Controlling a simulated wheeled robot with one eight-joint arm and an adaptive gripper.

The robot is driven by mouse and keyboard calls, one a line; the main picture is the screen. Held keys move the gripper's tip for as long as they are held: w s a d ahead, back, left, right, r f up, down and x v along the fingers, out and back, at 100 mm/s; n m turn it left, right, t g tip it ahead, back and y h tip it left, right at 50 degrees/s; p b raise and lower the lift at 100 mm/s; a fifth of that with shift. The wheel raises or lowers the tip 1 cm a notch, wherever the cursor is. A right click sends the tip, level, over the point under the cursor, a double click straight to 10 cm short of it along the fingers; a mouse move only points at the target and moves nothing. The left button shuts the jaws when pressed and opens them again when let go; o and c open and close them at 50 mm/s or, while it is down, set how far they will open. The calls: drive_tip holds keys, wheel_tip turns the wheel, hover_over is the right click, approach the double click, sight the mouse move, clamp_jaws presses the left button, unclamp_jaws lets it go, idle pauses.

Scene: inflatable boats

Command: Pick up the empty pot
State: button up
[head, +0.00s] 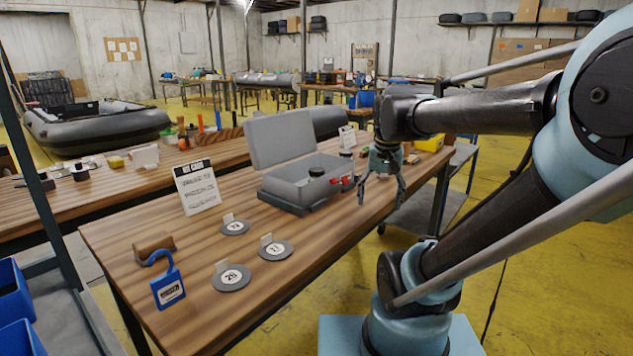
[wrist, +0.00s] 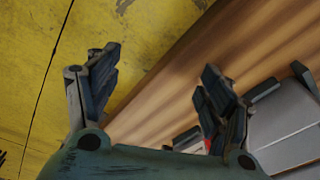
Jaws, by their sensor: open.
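A small dark-topped round pot (head: 316,173) sits in the open grey case (head: 285,190) on the wooden table. I cannot see whether it is empty. My gripper (head: 382,192) hangs over the table's right side, to the right of the case, with its fingers apart and pointing down. In the wrist view my gripper (wrist: 160,65) is open with nothing between its fingers; the table edge and yellow floor lie beyond it. The grey case (wrist: 285,120) shows at the right there; no pot is clearly seen in that view.
Red items (head: 347,180) lie at the case's right end. A white sign card (head: 198,187), several numbered grey discs (head: 276,250) and a blue padlock-shaped tag (head: 166,284) stand on the near table (head: 130,235). A yellow box (head: 429,144) is behind my gripper.

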drive_tip(key=w+a+r+m, duration=0.3)
drive_tip(key=w+a+r, duration=0.5)
drive_tip(key=w, duration=0.4)
drive_tip(key=m+g, duration=0.2)
drive_tip(key=m, duration=0.1)
approach(317, 169)
drive_tip(key=f, duration=0.7)
drive_tip(key=shift+s+a+f, duration=0.15)
drive_tip(key=shift+a+f, duration=0.15)
drive_tip(key=shift+d+f, duration=0.2)
drive_tip(key=shift+f, duration=2.45)
drive_tip(key=shift+c, duration=0.6)
drive_tip(key=c, duration=1)
